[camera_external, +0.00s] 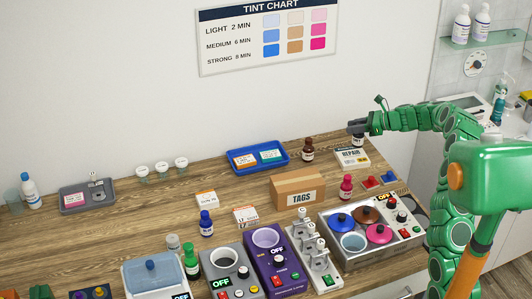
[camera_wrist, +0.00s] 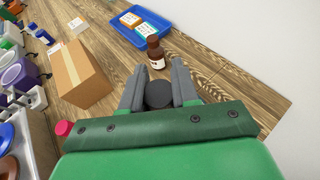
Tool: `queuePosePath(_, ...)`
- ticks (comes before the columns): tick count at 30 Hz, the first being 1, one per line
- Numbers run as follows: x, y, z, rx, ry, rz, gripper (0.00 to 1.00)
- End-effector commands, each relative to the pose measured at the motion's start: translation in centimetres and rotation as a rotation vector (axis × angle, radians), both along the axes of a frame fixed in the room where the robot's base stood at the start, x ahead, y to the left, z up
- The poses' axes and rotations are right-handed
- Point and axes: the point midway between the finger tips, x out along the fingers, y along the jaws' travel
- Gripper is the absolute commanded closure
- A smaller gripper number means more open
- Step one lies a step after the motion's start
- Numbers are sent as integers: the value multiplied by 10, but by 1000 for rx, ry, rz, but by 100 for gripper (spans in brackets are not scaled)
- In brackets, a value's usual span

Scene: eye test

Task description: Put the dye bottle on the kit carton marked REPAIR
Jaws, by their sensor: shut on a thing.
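My gripper (camera_external: 358,128) is shut on a dark-capped bottle with a white label (camera_external: 358,140), which I take as the dye bottle. In the wrist view its round dark cap (camera_wrist: 158,95) sits between the two grey fingers (camera_wrist: 157,90). The bottle looks upright. The white kit carton marked REPAIR (camera_external: 349,158) lies flat on the bench, directly below or just in front of the bottle. I cannot tell whether the bottle's base touches it. The carton is hidden in the wrist view.
A brown bottle (camera_external: 307,150) stands just left of the carton. A blue tray (camera_external: 256,157) with small boxes and a cardboard TAGS box (camera_external: 298,188) lie further left. A pink bottle (camera_external: 346,187) and a pot warmer (camera_external: 372,231) are in front. The wall is close behind.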

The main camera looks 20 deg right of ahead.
Motion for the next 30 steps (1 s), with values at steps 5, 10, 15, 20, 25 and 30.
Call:
queuePosePath(5, 14, -2, -18, -1, 0, -1, 100)
queuePosePath(10, 23, -3, -26, -1, -1, -1, 100)
queuePosePath(15, 25, -3, -30, 0, -1, -2, 100)
queuePosePath(20, 30, -3, -39, -1, 2, 0, 100)
queuePosePath(25, 29, -3, -62, 0, 2, -1, 100)
queuePosePath(30, 30, -3, -65, -1, -1, -1, 100)
